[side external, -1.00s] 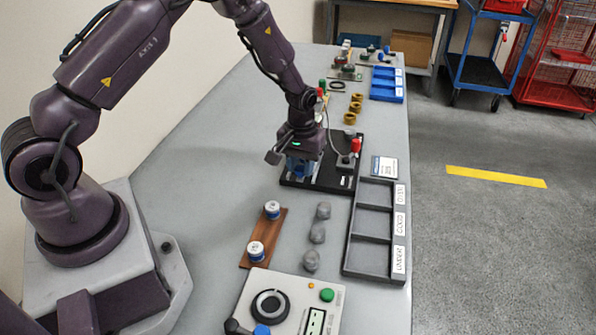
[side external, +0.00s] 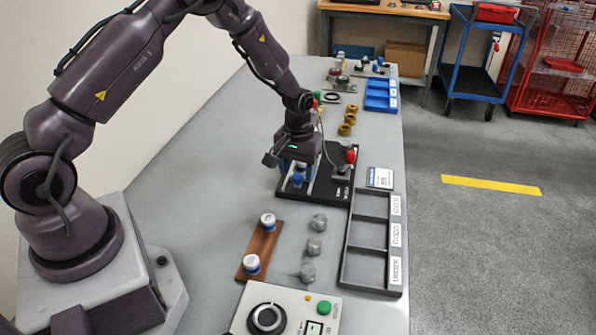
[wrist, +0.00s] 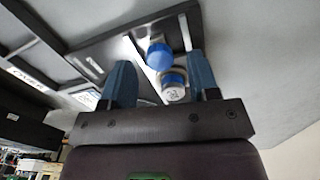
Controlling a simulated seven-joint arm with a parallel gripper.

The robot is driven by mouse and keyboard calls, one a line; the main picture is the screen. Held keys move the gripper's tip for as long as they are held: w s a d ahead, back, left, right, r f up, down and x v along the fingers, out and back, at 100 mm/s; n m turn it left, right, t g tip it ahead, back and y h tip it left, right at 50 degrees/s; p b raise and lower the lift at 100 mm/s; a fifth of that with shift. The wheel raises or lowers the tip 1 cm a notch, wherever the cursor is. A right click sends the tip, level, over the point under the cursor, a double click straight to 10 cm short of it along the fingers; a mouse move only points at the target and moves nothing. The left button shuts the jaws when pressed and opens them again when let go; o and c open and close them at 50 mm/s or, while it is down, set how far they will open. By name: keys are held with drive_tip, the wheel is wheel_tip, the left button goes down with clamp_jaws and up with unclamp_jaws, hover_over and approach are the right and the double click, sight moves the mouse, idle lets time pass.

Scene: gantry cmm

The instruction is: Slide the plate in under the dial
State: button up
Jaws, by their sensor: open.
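A black base (side external: 341,160) with pale rails lies on the table under my gripper; it also shows in the wrist view (wrist: 95,48). A blue knob (side external: 299,179) stands at its near side. In the wrist view, the knob (wrist: 160,56) is beside a white-capped cylinder with a blue band (wrist: 173,86). My gripper (side external: 291,168) is open above the base. Its blue fingers (wrist: 160,70) are apart, with knob and cylinder showing between them; neither is gripped. A grey post fixture with a red top (side external: 351,156) stands on the base's right side. The plate and dial face cannot be clearly made out.
A wooden board (side external: 262,246) holds two white-capped cylinders. Several grey knobs (side external: 314,246) stand beside it, left of a labelled dark tray (side external: 369,284). A control box (side external: 290,312) is at the front. Brass rings (side external: 347,124) and a blue tray (side external: 379,97) lie farther back.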

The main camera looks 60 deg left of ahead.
sight(298, 176)
wheel_tip(298, 176, up, 12)
idle(0.3)
drive_tip(key=shift+f, duration=0.1)
